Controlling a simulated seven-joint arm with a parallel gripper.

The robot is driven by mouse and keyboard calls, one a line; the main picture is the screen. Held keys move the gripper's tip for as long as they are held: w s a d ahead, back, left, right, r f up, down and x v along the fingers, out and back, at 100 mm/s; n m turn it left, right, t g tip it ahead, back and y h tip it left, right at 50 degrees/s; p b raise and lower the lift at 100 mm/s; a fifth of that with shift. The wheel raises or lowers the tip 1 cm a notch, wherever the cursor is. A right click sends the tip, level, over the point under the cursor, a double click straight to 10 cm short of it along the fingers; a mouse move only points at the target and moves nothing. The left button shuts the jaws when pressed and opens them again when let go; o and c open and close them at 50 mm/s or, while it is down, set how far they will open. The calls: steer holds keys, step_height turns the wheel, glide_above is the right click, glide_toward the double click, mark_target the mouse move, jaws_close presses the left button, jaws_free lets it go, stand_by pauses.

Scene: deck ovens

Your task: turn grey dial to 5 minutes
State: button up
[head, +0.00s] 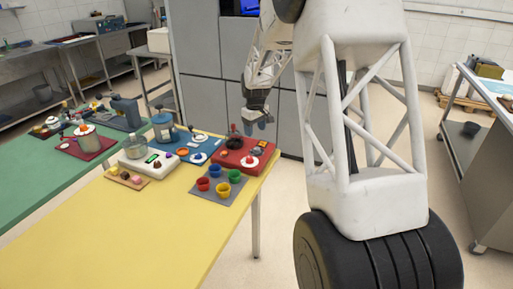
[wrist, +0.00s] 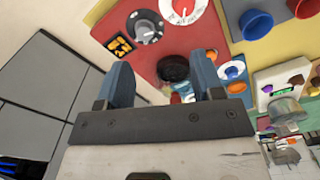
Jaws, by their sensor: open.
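The grey dial (wrist: 146,27) is on the red box (wrist: 144,58) in the wrist view, next to a small black display with orange marks (wrist: 120,46). I cannot read the dial's setting. In the head view the red box (head: 227,159) is at the far right end of the yellow table, and the dial is too small to make out clearly. My gripper (wrist: 162,80) is open and empty, its two blue fingers apart. In the head view my gripper (head: 261,122) hangs above and just beyond the red box, apart from it.
A black round part (wrist: 173,69) stands on the red box between my fingers in the picture. Several coloured cups on a grey mat (head: 228,191) lie in front. The near yellow table (head: 130,235) is clear.

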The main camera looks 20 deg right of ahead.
mark_target(257, 148)
steer(key=w+d+f, duration=0.1)
steer(key=f, duration=0.1)
steer(key=w+d+f, duration=0.1)
steer(key=w+f, duration=0.1)
steer(key=shift+w+d, duration=0.1)
steer(key=shift+w, duration=0.15)
steer(key=shift+f, duration=3.9)
steer(key=c, duration=0.9)
